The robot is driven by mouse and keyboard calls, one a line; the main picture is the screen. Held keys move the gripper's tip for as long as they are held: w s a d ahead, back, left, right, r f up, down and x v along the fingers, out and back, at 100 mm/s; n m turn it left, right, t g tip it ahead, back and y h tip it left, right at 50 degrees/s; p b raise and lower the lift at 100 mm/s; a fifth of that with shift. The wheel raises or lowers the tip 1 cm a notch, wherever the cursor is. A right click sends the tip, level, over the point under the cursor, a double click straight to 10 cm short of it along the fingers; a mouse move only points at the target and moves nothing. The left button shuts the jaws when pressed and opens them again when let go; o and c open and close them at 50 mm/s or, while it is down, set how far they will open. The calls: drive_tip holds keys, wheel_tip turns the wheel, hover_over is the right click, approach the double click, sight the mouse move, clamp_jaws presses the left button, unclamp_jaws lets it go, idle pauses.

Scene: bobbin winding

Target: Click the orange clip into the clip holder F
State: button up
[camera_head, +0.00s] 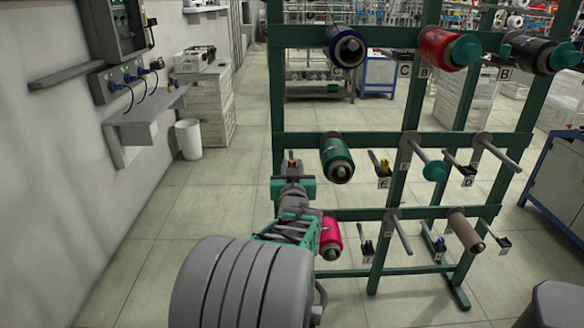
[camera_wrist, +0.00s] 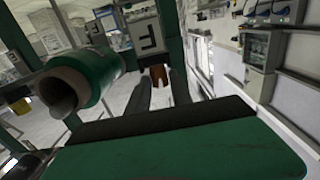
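The orange clip (camera_head: 292,160) shows as a small spot at the tip of my gripper (camera_head: 291,168). In the wrist view the clip (camera_wrist: 158,75) is brownish orange and sits between the ends of the two dark fingers of my gripper (camera_wrist: 161,82), which appear shut on it. The clip holder's pale plate with a dark letter F (camera_wrist: 147,36) is just past the fingertips, rotated in the wrist view. The clip is close to this plate; whether they touch cannot be told. In the head view I cannot make out holder F near the gripper.
A green spool (camera_head: 337,160) sits on the rack right of my gripper and also shows at left in the wrist view (camera_wrist: 92,82). A pink spool (camera_head: 330,238) is below. The green rack post (camera_head: 278,105) stands close by. Open floor lies left.

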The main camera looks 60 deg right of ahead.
drive_tip(key=o, duration=0.4)
drive_tip(key=v, duration=0.8)
